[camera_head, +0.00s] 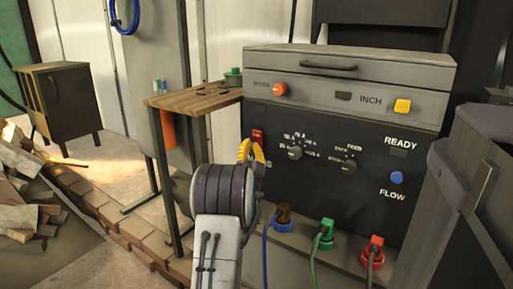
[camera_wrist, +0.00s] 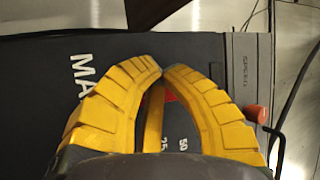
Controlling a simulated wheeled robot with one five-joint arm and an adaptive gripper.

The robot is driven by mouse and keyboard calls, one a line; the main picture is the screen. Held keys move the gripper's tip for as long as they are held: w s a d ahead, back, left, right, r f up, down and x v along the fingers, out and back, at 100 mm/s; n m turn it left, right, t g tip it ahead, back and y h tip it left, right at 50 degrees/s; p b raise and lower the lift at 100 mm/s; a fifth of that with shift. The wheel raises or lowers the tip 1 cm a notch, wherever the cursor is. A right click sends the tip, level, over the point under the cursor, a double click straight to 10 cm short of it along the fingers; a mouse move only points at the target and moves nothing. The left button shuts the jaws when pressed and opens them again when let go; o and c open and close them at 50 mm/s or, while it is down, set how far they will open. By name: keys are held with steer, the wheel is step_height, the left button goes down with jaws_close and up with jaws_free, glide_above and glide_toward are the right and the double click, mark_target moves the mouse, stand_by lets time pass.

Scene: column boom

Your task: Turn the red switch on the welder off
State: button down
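The welder is a dark panel (camera_head: 325,188) with a grey top section. Its red switch (camera_head: 257,136) is at the panel's upper left edge, just above and behind my gripper (camera_head: 249,148) in the head view. In the wrist view, my gripper (camera_wrist: 161,73) has its yellow fingers curved together with the tips meeting, and nothing shows held between them. A small red patch of the switch (camera_wrist: 168,95) shows between the fingers; the rest is hidden behind them. I cannot tell whether the fingers touch it, or which way it is set.
An orange knob (camera_head: 280,89), yellow button (camera_head: 402,106) and blue button (camera_head: 396,177) sit on the welder. Cable plugs (camera_head: 326,231) stick out below. A wooden side table (camera_head: 192,101) stands close left. A grey bin-like object (camera_head: 478,190) is at right.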

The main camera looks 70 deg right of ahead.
steer(key=shift+a, duration=0.2)
steer(key=shift+w+a+r, duration=0.15)
steer(key=shift+a, duration=0.45)
stand_by(0.6)
